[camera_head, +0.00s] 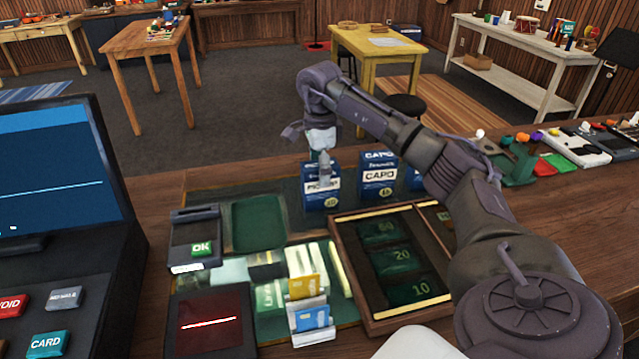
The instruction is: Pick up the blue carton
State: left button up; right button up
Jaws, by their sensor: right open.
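A blue carton (320,199) with a white label band stands upright on the dark green counter mat. A second blue carton (379,188), labelled CAPO, stands upright to its right. A third blue carton (414,180) is partly hidden behind my right arm. My right gripper (324,168) points down at the left carton, with its fingers overlapping the carton's upper front in the picture. It is open; I cannot tell whether it touches the carton. My left gripper is out of view.
A wooden tray (343,265) with numbered compartments lies in front of the cartons. A card terminal (194,232), a green tray (259,222) and a card holder (309,318) are to the left. A register screen (60,165) stands at far left. Small colourful items lie at right.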

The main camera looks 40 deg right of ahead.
notch_tip(320, 180, down, 4)
jog(key=shift+s+f+p, duration=0.1)
jog(key=shift+p, duration=0.4)
jog(key=shift+a, duration=0.1)
jog(key=c, duration=1.3)
